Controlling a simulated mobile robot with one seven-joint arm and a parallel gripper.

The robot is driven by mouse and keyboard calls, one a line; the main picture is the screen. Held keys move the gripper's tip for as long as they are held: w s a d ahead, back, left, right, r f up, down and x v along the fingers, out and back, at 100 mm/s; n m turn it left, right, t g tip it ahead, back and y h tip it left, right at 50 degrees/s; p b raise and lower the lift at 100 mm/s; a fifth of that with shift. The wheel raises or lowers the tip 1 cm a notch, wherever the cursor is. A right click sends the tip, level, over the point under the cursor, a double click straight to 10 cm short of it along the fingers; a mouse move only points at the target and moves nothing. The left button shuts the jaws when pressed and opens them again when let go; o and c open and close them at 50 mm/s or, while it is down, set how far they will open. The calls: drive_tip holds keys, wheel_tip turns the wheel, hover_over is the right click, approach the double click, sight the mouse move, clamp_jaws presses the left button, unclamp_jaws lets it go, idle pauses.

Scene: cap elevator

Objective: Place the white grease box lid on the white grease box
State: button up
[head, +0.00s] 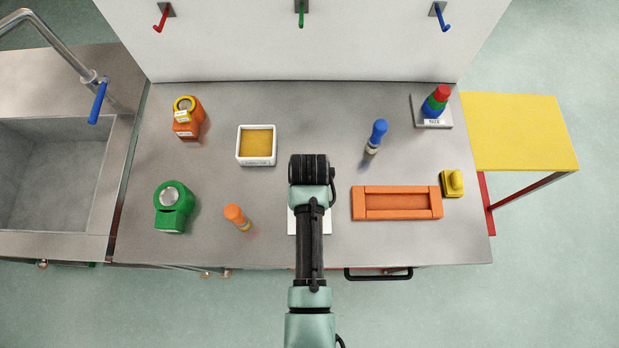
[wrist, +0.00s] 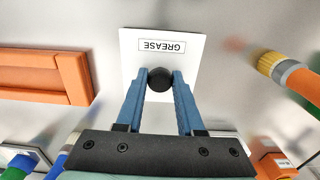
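The white grease box lid (wrist: 185,45) is a flat square with a GREASE label and a dark round knob (wrist: 160,80). In the head view the lid (head: 326,221) lies on the table front, mostly hidden under my arm. My gripper (wrist: 160,75) has its two blue fingers on either side of the knob. The gaps are too small to tell whether the fingers press on it. The white grease box (head: 241,148) stands open at the back left of the lid, with yellow-brown contents. In the head view my fingers are hidden by the wrist.
An orange tray (head: 397,216) lies right of the lid, an orange-topped tool (head: 236,216) left of it. A blue-topped tool (head: 376,136) stands behind. Green (head: 173,207) and orange (head: 187,118) containers are at the left. The table (head: 300,110) is clear between box and back wall.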

clamp_jaws()
drive_tip(key=shift+r, duration=0.1)
drive_tip(key=shift+r+p, duration=1.9)
drive_tip(key=shift+p, duration=0.25)
